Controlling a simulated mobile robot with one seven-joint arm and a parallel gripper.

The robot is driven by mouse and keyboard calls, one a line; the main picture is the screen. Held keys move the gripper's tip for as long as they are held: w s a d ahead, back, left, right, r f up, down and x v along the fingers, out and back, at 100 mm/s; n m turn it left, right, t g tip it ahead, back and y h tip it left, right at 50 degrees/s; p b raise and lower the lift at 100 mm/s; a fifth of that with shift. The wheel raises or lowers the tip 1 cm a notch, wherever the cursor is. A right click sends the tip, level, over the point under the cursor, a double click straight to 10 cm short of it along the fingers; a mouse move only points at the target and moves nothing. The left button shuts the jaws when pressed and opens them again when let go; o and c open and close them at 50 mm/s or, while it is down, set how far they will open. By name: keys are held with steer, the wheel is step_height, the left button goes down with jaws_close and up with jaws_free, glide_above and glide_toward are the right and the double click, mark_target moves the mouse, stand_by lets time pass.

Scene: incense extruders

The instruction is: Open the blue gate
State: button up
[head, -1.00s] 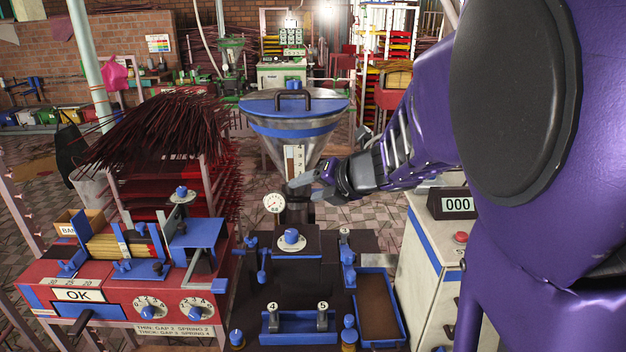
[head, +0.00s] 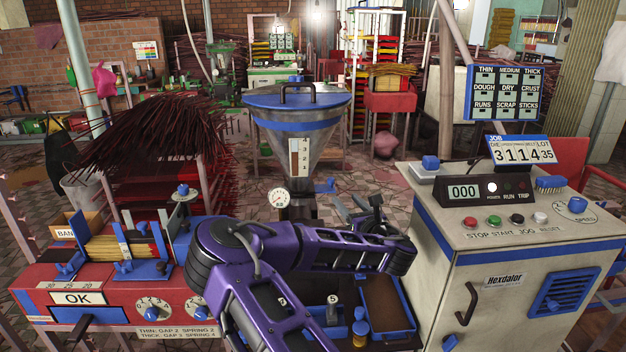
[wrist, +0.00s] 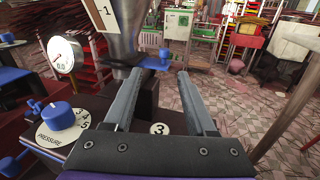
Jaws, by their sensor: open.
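The blue gate appears to be the flat blue piece with a small upright knob (wrist: 155,63) at the foot of the metal hopper (wrist: 117,40) in the wrist view. In the head view a small blue piece (head: 325,187) shows to the right of the hopper's neck. My gripper (wrist: 158,78) is open and empty, its two grey fingers pointing at the gate. The gate shows between and beyond the fingertips; I cannot tell whether they touch it.
A pressure gauge (head: 279,197) and a blue pressure knob (wrist: 58,115) sit close on the left. The control cabinet (head: 480,245) stands to the right. A red machine (head: 100,285) with incense sticks is at left. Tiled floor shows beyond the hopper.

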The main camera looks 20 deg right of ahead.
steer(key=shift+s+d+f, duration=0.1)
steer(key=shift+d+f, duration=0.25)
steer(key=shift+d, duration=0.05)
steer(key=w+a, duration=0.1)
steer(key=w, duration=1.6)
steer(key=shift+w, duration=0.1)
jaws_close()
stand_by(0.6)
